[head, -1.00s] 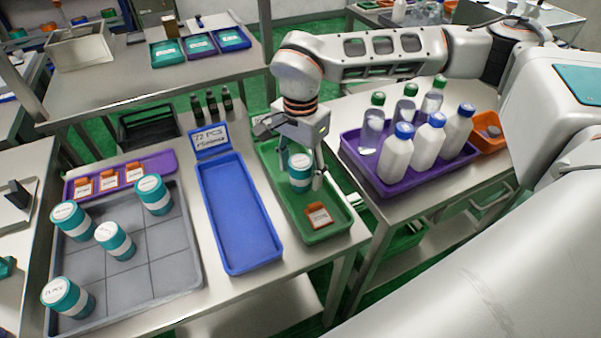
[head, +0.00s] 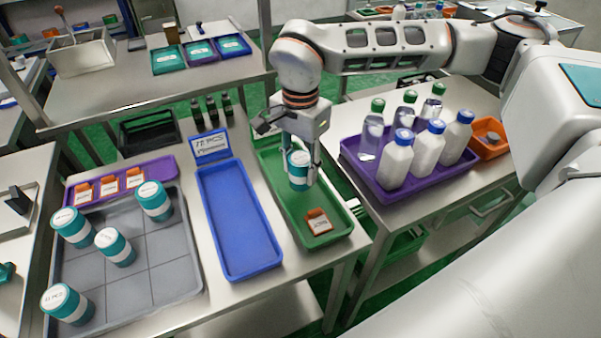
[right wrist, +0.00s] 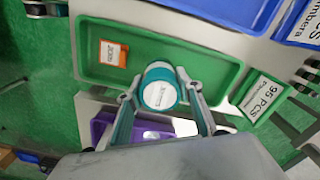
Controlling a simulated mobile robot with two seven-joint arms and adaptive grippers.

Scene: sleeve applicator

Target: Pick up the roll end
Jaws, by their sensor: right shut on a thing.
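A teal-and-white roll (head: 299,172) is upright at the green tray, between the fingers of my right gripper (head: 301,181). In the right wrist view the roll (right wrist: 160,88) shows its round labelled top, with one finger on each side. My right gripper is shut on it. Whether its base still touches the tray floor cannot be told. The green tray (head: 338,228) also holds an orange-and-white labelled packet (head: 318,222) nearer its front. My left gripper is not in view.
An empty blue tray (head: 240,225) lies left of the green one. A grey tray (head: 150,265) farther left holds several similar rolls. A purple tray (head: 385,188) of bottles and an orange bin (head: 488,152) stand on the right table.

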